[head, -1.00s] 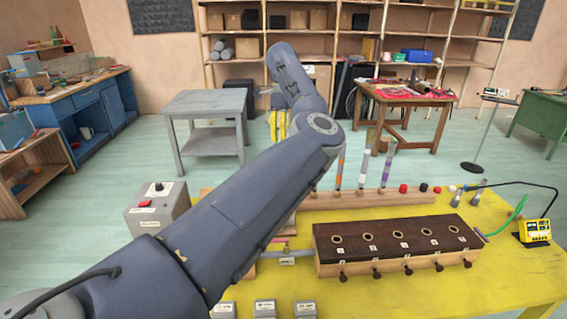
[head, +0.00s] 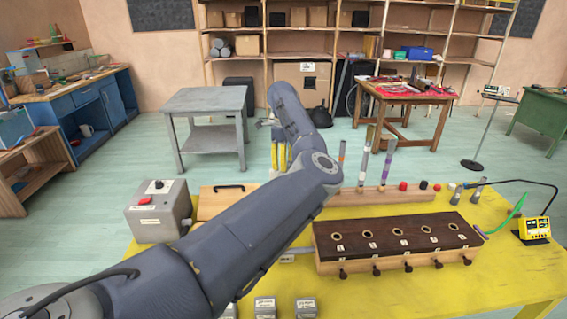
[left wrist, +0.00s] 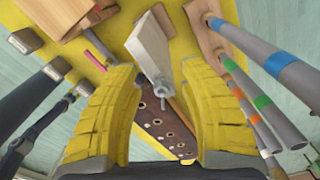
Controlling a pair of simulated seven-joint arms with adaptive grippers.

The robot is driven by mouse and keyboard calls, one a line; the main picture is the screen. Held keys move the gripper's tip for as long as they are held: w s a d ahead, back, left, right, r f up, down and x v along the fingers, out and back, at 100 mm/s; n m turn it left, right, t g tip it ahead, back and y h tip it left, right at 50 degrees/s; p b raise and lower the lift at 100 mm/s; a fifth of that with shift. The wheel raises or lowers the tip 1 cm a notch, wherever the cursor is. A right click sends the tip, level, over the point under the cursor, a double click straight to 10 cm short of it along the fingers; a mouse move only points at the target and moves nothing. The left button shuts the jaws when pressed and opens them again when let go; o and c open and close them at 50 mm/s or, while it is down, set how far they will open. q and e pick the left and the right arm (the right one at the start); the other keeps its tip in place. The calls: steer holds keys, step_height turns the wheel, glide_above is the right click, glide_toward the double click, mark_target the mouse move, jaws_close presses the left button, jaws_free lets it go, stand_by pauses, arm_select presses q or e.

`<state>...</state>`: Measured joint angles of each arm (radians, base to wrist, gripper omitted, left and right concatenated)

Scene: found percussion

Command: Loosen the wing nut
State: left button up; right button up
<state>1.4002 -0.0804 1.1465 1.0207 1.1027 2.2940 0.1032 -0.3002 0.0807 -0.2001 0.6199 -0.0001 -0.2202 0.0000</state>
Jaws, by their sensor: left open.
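In the left wrist view, a small grey metal piece that looks like the wing nut (left wrist: 158,88) sits at the near end of a pale upright board (left wrist: 148,42). My left gripper (left wrist: 157,74) has two yellow fingers spread wide, one on each side of this piece, with clear gaps and nothing held. In the head view, my left gripper (head: 280,154) shows only in part, beyond my own arm. The wing nut is hidden behind the arm there. My right gripper is in neither view.
A dark-topped wooden box with several holes (head: 395,241) stands on the yellow table (head: 480,275). Upright striped tubes (head: 388,162) stand in a rack behind it. A grey control box (head: 158,210) is at left, near a wooden board with a black handle (head: 229,189).

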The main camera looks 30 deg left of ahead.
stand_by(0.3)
arm_select(q)
jaws_close()
steer(key=shift+f, duration=0.1)
stand_by(0.4)
steer(key=shift+s+d+n, duration=0.1)
steer(key=shift+s+n, duration=0.05)
steer(key=shift+n, duration=0.45)
steer(key=c, duration=0.6)
jaws_free()
steer(key=shift+n, duration=0.3)
steer(key=o, duration=0.5)
